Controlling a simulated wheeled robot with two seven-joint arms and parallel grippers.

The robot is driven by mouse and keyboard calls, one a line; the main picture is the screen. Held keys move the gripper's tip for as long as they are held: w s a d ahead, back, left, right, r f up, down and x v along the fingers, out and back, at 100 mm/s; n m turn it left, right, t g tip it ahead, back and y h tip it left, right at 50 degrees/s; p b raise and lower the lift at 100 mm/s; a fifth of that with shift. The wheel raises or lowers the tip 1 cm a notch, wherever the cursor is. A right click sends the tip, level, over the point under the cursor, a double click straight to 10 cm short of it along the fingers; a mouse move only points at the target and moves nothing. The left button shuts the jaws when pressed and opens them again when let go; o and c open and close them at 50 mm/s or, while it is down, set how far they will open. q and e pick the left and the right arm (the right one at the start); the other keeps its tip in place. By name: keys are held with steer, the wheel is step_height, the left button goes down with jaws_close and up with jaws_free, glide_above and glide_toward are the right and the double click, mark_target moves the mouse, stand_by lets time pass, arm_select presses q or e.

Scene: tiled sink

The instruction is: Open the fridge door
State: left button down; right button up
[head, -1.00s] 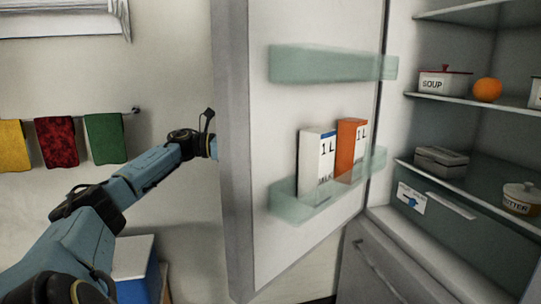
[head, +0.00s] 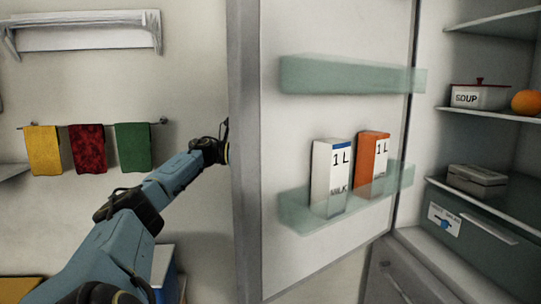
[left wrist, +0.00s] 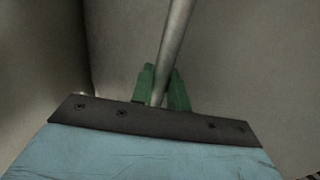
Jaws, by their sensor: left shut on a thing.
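The fridge door (head: 345,112) stands wide open in the head view, its inner face with two clear shelves towards me. The fridge interior (head: 425,155) is exposed on the right. In the left wrist view, my left gripper (left wrist: 161,88) has its green fingers shut on the door's round metal handle bar (left wrist: 175,38), one finger on each side. In the head view my left arm reaches from the lower left to the door's outer side; the fingers and handle are hidden behind the door edge. My right gripper is not in view.
A milk carton (head: 330,178) and an orange carton (head: 371,165) stand upright on the lower door shelf. A soup pot (head: 480,97), an orange (head: 526,102) and a grey box (head: 477,180) sit inside the fridge. Towels (head: 87,150) hang on the left wall.

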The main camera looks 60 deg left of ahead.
arm_select(q)
steer(key=c, duration=1.4)
jaws_free()
steer(key=shift+w+d+r, duration=0.1)
steer(key=shift+w, duration=0.1)
steer(key=shift+c, duration=0.2)
steer(key=shift+s, duration=0.1)
